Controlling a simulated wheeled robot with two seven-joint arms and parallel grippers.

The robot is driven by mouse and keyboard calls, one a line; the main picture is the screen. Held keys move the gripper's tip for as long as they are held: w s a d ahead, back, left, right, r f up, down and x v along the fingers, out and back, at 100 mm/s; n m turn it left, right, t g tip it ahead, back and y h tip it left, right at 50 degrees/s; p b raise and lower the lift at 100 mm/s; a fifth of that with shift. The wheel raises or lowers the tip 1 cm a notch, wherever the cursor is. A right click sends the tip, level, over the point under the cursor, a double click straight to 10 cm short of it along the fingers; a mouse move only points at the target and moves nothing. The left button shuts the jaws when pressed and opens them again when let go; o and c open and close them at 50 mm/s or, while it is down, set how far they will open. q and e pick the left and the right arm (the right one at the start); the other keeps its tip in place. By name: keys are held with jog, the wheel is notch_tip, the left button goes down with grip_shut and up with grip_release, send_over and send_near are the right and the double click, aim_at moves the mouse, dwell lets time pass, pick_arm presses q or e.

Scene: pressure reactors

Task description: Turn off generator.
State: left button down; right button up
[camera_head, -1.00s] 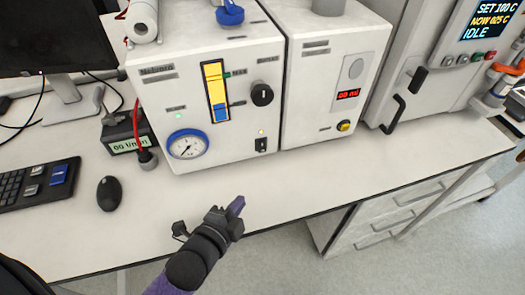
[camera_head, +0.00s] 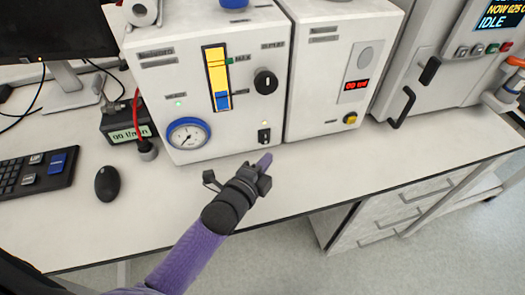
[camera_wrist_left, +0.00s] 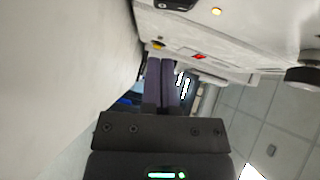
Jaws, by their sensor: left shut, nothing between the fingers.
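The generator appears to be the white box (camera_head: 160,98) with a blue-rimmed gauge (camera_head: 188,133), a yellow and blue level column (camera_head: 216,78) and a black knob (camera_head: 265,81). A small black rocker switch (camera_head: 264,135) sits low at its front right, below a lit amber lamp. My left gripper (camera_head: 265,161) is shut and empty, just in front of and below that switch, apparently not touching it. In the left wrist view the closed fingers (camera_wrist_left: 161,84) point along the front of the boxes. The switch (camera_wrist_left: 177,4) is cut by the top edge there. My right gripper is not in view.
A second white box (camera_head: 330,70) with a red display and yellow button stands to the right. A larger unit with a black handle (camera_head: 402,108) is beyond it. A mouse (camera_head: 107,184), keyboard (camera_head: 38,173) and flow meter (camera_head: 128,122) lie left. The bench front is clear.

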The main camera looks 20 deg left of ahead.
aim_at(270, 141)
pick_arm(q)
jog(key=w, duration=0.1)
jog(key=w+a, duration=0.1)
jog(key=w+f+b, duration=0.1)
jog(key=shift+w+a, duration=0.25)
jog(key=shift+a, duration=0.1)
jog(key=shift+w+a, duration=0.2)
jog(key=shift+w, duration=0.1)
